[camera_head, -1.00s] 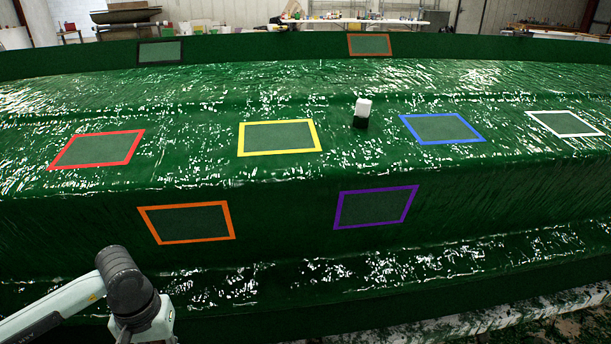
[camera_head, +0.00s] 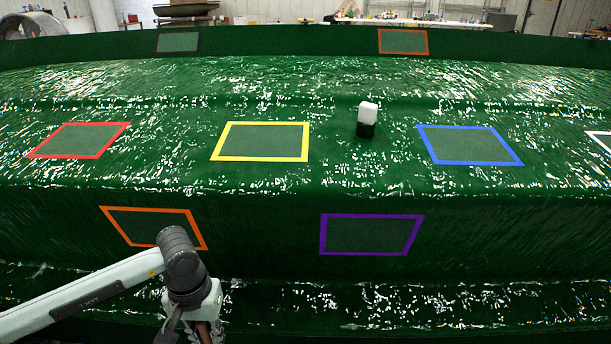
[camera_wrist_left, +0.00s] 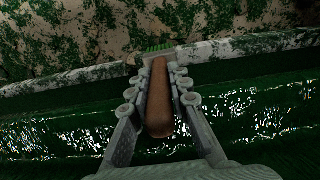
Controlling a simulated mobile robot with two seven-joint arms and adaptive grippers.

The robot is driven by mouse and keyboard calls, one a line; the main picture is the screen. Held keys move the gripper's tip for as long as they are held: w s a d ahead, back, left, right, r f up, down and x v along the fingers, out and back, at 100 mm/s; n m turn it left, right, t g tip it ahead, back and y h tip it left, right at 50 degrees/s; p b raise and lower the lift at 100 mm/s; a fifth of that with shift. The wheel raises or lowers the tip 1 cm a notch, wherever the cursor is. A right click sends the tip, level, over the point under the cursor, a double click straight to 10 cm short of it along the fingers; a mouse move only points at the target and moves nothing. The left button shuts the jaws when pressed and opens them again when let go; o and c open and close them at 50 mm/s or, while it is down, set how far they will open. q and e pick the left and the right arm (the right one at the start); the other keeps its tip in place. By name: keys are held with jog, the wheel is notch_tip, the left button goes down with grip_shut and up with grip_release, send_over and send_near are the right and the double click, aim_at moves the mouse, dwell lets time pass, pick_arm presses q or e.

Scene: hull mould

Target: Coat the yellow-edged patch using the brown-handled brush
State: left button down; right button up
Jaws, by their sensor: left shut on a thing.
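The yellow-edged patch (camera_head: 262,142) lies on the green hull's upper face, left of the middle in the head view. Inside its border it is dull green. My left gripper (camera_wrist_left: 158,75) is shut on the brown-handled brush (camera_wrist_left: 160,105) in the left wrist view; green bristles show beyond the fingers. In the head view the left gripper (camera_head: 205,332) is at the bottom edge, partly cut off, below and in front of the yellow-edged patch and well apart from it. The brush is hardly visible there. My right gripper is not in view.
Other framed patches are red (camera_head: 80,140), blue (camera_head: 470,145), orange (camera_head: 153,228) and purple (camera_head: 370,234). A white and dark green block-like object (camera_head: 367,120) stands between the yellow and blue patches. The hull steps down towards me; its glossy upper face is otherwise clear.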

pick_arm(q)
jog(key=shift+w+d+f, duration=0.15)
jog(key=shift+d+f, duration=0.05)
jog(key=shift+f, duration=0.05)
jog(key=shift+d, duration=0.15)
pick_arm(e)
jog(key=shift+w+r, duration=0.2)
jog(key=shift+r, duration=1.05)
pick_arm(q)
jog(key=shift+t, duration=0.3)
